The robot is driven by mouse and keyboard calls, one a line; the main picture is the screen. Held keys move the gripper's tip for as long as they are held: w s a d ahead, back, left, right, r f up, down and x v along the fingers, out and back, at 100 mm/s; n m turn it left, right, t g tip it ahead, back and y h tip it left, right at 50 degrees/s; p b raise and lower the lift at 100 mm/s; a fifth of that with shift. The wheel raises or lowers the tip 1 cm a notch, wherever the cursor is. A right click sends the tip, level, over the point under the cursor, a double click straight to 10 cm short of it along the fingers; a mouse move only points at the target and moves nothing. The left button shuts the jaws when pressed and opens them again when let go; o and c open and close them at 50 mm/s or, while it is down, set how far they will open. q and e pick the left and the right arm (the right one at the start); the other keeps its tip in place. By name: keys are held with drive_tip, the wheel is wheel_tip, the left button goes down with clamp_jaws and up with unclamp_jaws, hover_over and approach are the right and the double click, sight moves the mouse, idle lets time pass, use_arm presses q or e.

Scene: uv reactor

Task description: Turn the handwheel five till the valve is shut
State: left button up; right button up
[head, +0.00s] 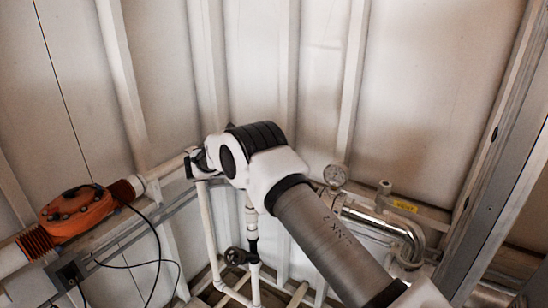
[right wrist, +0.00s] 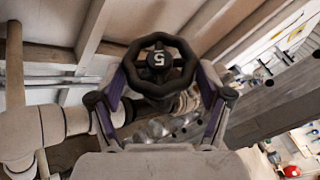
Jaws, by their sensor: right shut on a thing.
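Handwheel five (right wrist: 159,60) is a black wheel with a lobed rim and a white 5 on its hub, seen upside down in the right wrist view. My right gripper (right wrist: 162,80) is shut on it, with one finger on each side of the rim. In the head view the right gripper (head: 193,163) is at the pipe left of my wrist. My arm hides the handwheel there, and I cannot make it out. The valve's inside does not show. My left gripper is in neither view.
An orange unit (head: 77,212) with black cables sits on the pipe at the left. A dark handwheel (head: 237,256) is on a vertical pipe below my wrist. A pressure gauge (head: 335,175) and a bent metal pipe (head: 408,232) are at the right. A ribbed wall stands behind.

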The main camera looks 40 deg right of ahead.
drive_tip(key=shift+w+d+f+m+g+b, duration=0.1)
drive_tip(key=shift+m+g+b, duration=0.2)
drive_tip(key=shift+m+g, duration=0.25)
drive_tip(key=shift+f+m+g+b, duration=0.1)
drive_tip(key=shift+m+g+b, duration=0.15)
drive_tip(key=shift+m+g, duration=0.25)
drive_tip(key=shift+r, duration=0.1)
drive_tip(key=shift+r+m+g, duration=0.1)
drive_tip(key=shift+m+g, duration=0.15)
drive_tip(key=shift+g, duration=0.1)
drive_tip(key=o, duration=1.1)
drive_tip(key=shift+d, duration=0.1)
